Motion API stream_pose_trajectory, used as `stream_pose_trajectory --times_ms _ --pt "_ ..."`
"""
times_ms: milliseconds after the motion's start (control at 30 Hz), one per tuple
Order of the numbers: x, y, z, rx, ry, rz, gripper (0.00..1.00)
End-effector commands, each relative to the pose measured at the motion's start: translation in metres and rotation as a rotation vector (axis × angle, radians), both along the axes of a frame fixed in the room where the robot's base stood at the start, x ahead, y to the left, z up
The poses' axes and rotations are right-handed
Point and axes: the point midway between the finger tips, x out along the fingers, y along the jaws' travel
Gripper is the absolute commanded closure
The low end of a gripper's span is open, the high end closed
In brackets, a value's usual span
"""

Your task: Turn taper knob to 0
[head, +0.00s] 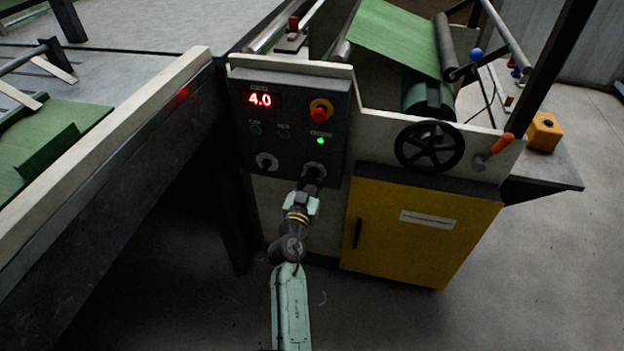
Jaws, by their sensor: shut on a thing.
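A dark control panel (290,120) on the machine's end has a red display (260,100) reading 4.0. Two pale round knobs sit low on the panel: a left knob (267,161) and a right knob (315,167). My gripper (313,176) is shut on the right knob, reaching it from below and in front. Its fingers cover the lower part of that knob, so its pointer cannot be read. The left knob is clear of the gripper. The panel's lettering is too small to tell which one is the taper knob.
A red stop button on a yellow base (320,111) and a lit green lamp (320,141) sit above the right knob. A black handwheel (429,147) and a yellow cabinet (420,230) stand to the right. A pale-topped frame (110,165) runs along the left.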

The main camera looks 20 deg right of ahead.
Motion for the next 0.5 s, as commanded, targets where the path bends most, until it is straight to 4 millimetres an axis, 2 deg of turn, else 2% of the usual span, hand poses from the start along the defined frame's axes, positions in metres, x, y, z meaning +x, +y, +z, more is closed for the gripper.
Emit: stream_pose_trajectory --times_ms 100,500 --pt "0.0 0.0001 -0.0001 0.0 0.0 0.0 1.0" --pt "-0.0001 0.0003 -0.0007 -0.048 0.032 0.001 1.0"
